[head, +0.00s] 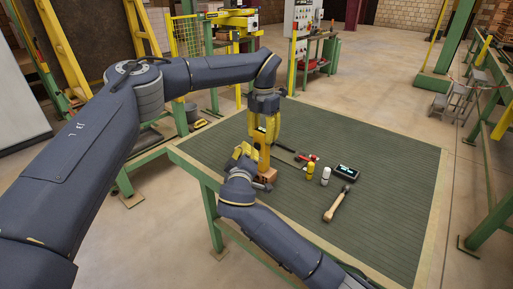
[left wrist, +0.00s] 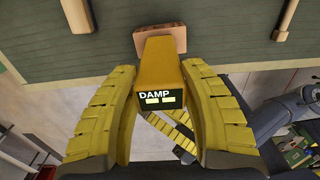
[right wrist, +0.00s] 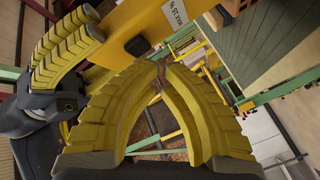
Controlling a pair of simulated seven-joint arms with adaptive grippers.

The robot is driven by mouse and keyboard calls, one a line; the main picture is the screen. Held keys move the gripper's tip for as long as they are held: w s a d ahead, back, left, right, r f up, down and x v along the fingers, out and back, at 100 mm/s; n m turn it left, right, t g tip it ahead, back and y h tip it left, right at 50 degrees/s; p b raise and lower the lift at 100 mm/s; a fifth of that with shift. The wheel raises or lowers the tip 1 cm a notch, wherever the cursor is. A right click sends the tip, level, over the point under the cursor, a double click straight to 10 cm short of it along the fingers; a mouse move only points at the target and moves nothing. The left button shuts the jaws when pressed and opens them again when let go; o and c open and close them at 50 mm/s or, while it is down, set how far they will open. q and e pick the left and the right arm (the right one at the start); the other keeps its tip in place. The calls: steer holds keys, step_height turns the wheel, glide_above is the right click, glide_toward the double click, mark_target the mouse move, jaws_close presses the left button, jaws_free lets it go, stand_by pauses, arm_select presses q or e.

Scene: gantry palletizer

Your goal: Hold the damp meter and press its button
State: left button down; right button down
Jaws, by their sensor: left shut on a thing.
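The yellow damp meter (left wrist: 160,70) is between the fingers of my left gripper (head: 264,128), which is shut on it. Its end shows the word DAMP and two small lit panels in the left wrist view. The meter (head: 263,155) stands upright over the mat in the head view. In the right wrist view the meter (right wrist: 150,22) shows a dark button (right wrist: 137,45) and a MAX 15 % label. My right gripper (right wrist: 162,66) has its fingertips nearly together, empty, just beside the meter and below the button. I cannot tell whether they touch it.
An orange-brown block (left wrist: 160,38) lies by the meter's far end. On the green mat (head: 378,150) are a yellow bottle (head: 310,171), a white bottle (head: 325,176), a black device (head: 346,172), a wooden-handled tool (head: 337,204) and a red-handled tool (head: 307,158). The mat's right side is clear.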

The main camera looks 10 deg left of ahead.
steer(key=shift+w+d, duration=0.5)
steer(key=shift+w, duration=0.3)
stand_by(1.5)
steer(key=shift+s+a, duration=0.1)
steer(key=shift+s, duration=0.05)
steer(key=shift+s+a, duration=0.35)
steer(key=shift+s, duration=0.3)
steer(key=shift+s+a, duration=0.4)
steer(key=shift+s, duration=0.35)
steer(key=shift+s+a, duration=0.4)
steer(key=shift+s, duration=0.3)
steer(key=shift+s+a, duration=0.4)
steer(key=shift+s, duration=0.35)
steer(key=shift+a, duration=0.1)
arm_select(q)
steer(key=c, duration=0.7)
jaws_free()
arm_select(e)
steer(key=shift+s, duration=0.1)
arm_select(q)
steer(key=shift+r, duration=0.1)
